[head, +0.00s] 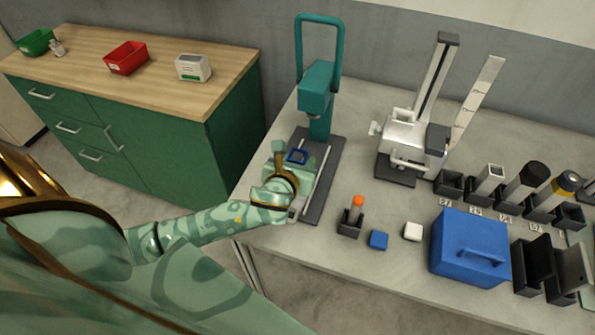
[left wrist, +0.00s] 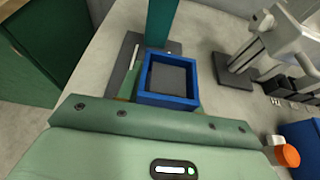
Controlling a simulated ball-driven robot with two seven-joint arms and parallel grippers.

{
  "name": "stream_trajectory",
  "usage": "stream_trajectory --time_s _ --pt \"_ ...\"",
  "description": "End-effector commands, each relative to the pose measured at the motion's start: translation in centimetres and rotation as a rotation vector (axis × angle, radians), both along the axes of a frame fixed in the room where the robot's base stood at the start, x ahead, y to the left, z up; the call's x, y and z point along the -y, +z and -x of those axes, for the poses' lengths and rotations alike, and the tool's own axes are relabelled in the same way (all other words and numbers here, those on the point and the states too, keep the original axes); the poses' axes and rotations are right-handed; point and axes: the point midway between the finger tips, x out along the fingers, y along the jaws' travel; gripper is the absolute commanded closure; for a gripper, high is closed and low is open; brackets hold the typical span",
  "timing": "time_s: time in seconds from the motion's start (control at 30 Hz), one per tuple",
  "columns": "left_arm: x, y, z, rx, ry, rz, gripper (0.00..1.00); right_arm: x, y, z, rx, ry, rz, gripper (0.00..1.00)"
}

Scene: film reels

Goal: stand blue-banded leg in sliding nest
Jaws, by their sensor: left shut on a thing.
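The blue-banded leg (head: 297,156) shows as a hollow square blue rim, facing up, in front of the teal press column. It also shows in the left wrist view (left wrist: 188,101), with grey inside it. My left gripper (head: 290,163) is shut on it, with pale green jaw parts at its sides. The leg's lower part is hidden, so I cannot tell whether it touches anything below. It is over the dark base plate with light rails (head: 322,190). The sliding nest cannot be made out clearly beneath the gripper. My right gripper is not in view.
The teal press (head: 318,85) stands just behind the leg. A white column stand (head: 405,130) is to the right. A black block with an orange-topped piece (head: 358,202), blue and white blocks, a blue box (head: 470,248) and several dark holders occupy the bench's right side.

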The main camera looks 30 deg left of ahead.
Motion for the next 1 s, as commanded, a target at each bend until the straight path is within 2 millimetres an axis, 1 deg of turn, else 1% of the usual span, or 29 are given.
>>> stream_trajectory --time_s 0.03,0.17,0.23,0.3,0.4,0.63,0.77,0.8,0.83,0.87,1.0 --pt "-0.3 -0.4 -0.2 0.002 0.001 -0.001 0.92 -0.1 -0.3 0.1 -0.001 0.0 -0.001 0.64" --pt "-0.8 -1.0 -0.4 0.003 0.001 -0.002 0.92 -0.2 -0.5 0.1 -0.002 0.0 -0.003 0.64" --pt "-1.3 -1.8 -0.7 0.002 0.001 -0.002 0.92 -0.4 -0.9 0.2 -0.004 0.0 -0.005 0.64" --pt "-1.2 -3.3 -0.6 -0.001 0.0 -0.001 0.92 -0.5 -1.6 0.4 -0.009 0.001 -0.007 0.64" --pt "-1.2 -4.7 -0.6 -0.001 0.0 0.0 0.92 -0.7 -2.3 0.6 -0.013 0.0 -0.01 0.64" --pt "-1.2 -4.5 -0.6 0.002 -0.001 0.0 0.92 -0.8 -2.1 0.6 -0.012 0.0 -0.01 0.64" --pt "-1.1 -4.8 -0.6 0.001 -0.001 0.0 0.92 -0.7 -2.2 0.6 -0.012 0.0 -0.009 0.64" --pt "-1.1 -4.8 -0.6 0.0 -0.001 0.0 0.53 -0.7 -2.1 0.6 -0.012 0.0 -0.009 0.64" --pt "-1.1 -4.8 -0.6 0.001 -0.001 0.0 0.44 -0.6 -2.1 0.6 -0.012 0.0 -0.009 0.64" --pt "-1.1 -4.8 -0.6 0.001 -0.001 0.0 0.42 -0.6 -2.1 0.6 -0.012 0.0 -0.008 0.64" --pt "-1.1 -4.8 -0.6 0.001 -0.001 0.0 0.42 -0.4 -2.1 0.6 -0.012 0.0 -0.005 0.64"
